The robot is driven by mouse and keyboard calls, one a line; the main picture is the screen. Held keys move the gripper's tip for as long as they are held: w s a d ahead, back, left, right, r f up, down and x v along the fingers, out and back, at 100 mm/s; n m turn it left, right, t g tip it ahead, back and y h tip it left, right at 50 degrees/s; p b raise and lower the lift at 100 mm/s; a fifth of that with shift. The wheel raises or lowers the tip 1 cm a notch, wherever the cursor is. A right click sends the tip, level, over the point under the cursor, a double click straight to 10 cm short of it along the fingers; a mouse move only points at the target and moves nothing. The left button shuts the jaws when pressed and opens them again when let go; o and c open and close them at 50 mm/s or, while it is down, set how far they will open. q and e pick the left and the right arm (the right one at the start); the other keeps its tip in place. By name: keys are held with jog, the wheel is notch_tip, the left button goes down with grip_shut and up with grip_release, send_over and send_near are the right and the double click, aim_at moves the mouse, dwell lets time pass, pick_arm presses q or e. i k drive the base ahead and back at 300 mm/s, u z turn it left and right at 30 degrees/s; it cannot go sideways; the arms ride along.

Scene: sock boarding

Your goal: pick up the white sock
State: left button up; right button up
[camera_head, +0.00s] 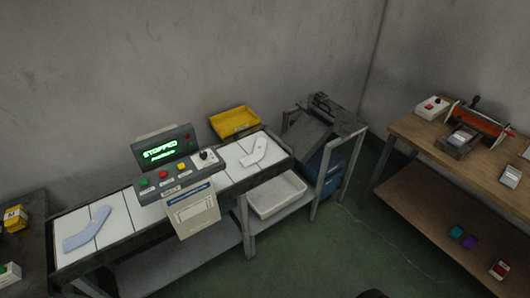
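A white sock-shaped piece (254,152), flat and bent like an L, lies on the right end of the white-topped conveyor (232,164). A pale blue sock-shaped piece (88,230) lies flat on the conveyor's left end. It is too small to tell whether either is on a board. Neither of my grippers shows in the head view, and nothing touches the white piece.
A control box (181,184) with a screen reading STOPPED stands mid-conveyor. A yellow bin (235,122) sits behind it. A white tub (276,196) stands on the lower shelf. A wooden workbench (424,144) with tools is at right. Green floor between is clear.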

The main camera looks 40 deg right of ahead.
aim_at(257, 154)
jog(key=z, duration=0.75)
jog(key=k, duration=0.3)
jog(key=z, duration=0.05)
